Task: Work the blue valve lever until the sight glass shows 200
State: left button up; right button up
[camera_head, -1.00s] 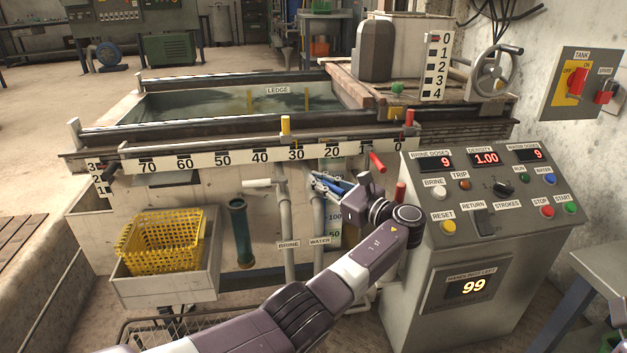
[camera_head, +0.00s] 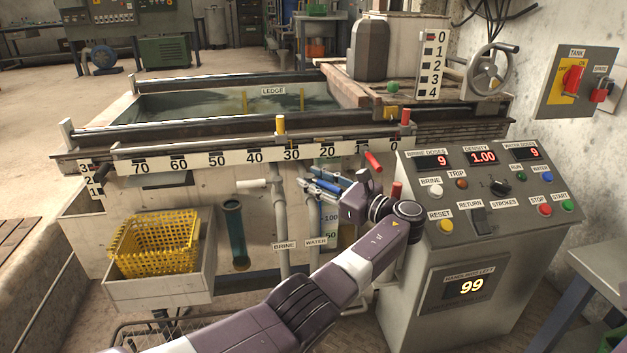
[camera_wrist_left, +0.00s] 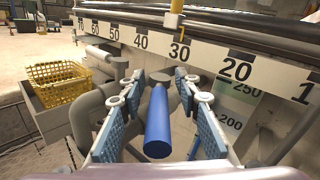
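The blue valve lever (camera_wrist_left: 158,125) points toward the camera in the left wrist view, on the water pipe. My left gripper (camera_wrist_left: 160,92) is open, with one pair of blue pads on each side of the lever; gaps show between pads and lever. In the head view my left gripper (camera_head: 309,178) is in front of the water pipe and largely covers the lever. The sight glass (camera_wrist_left: 237,104) stands right of the lever, marked 250 and 200. Its lower marks, 100 and 50, show in the head view (camera_head: 330,228). I cannot tell its level. My right gripper is not in view.
A white lever (camera_head: 251,184) sits on the brine pipe to the left. The control panel (camera_head: 468,240) stands close on the right of my left arm. A yellow basket (camera_head: 155,243) rests in a box at lower left. The numbered rail (camera_head: 225,159) runs above.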

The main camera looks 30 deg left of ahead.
pick_arm(q)
notch_tip(320, 180, up, 10)
dwell(0.7)
